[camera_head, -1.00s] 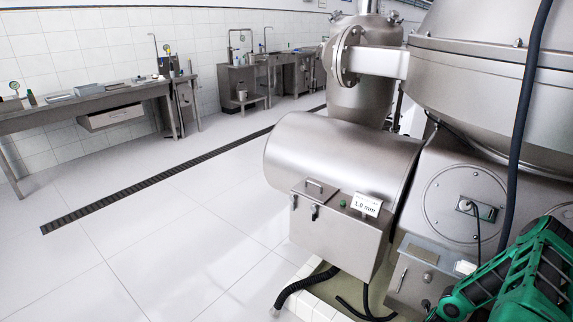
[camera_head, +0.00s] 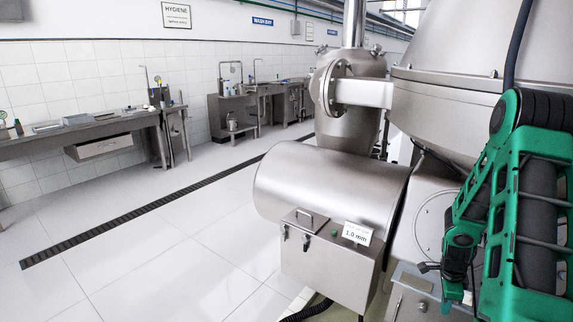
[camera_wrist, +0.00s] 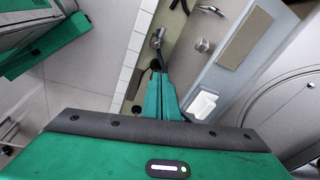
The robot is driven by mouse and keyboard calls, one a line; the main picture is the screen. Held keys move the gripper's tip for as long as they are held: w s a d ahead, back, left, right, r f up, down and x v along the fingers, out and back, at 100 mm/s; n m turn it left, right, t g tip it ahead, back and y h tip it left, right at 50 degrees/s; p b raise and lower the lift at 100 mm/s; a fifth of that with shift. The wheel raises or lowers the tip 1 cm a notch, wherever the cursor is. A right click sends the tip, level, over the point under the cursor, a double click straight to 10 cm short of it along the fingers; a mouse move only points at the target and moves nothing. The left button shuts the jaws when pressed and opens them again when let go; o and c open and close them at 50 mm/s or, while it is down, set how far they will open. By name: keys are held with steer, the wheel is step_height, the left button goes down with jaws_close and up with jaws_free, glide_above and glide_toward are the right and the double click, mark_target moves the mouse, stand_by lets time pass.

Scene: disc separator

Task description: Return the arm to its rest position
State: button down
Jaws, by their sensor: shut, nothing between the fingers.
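My green arm (camera_head: 530,215) is folded upright at the right of the head view, in front of the steel disc separator. It covers part of the machine's round side cover. My gripper (camera_wrist: 161,82) shows in the wrist view with its two green fingers together and nothing between them. The fingers point down past a steel box with a handle and a small white fitting (camera_wrist: 203,105), and look apart from both. In the head view the gripper hangs low beside the box, partly hidden by my own arm.
A horizontal steel drum housing (camera_head: 330,185) with a "1.0 mm" label (camera_head: 357,233) stands left of my arm. A dark cable (camera_head: 519,40) hangs at upper right. Open white floor (camera_head: 160,255) with a drain grate (camera_head: 140,211) lies left. Benches (camera_head: 85,133) line the wall.

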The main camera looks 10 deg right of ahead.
steer(key=s+a+r+n, duration=0.1)
steer(key=a+r+n, duration=0.1)
steer(key=r, duration=0.4)
steer(key=s+a+r+n, duration=0.2)
steer(key=r+n, duration=0.1)
steer(key=r, duration=0.3)
steer(key=s+a+r+n+y, duration=0.2)
steer(key=s+a+r+n, duration=1.1)
steer(key=s+a+r, duration=0.4)
steer(key=shift+s+a+r, duration=0.3)
steer(key=shift+s+r, duration=0.2)
steer(key=shift+s, duration=0.05)
steer(key=shift+d, duration=0.1)
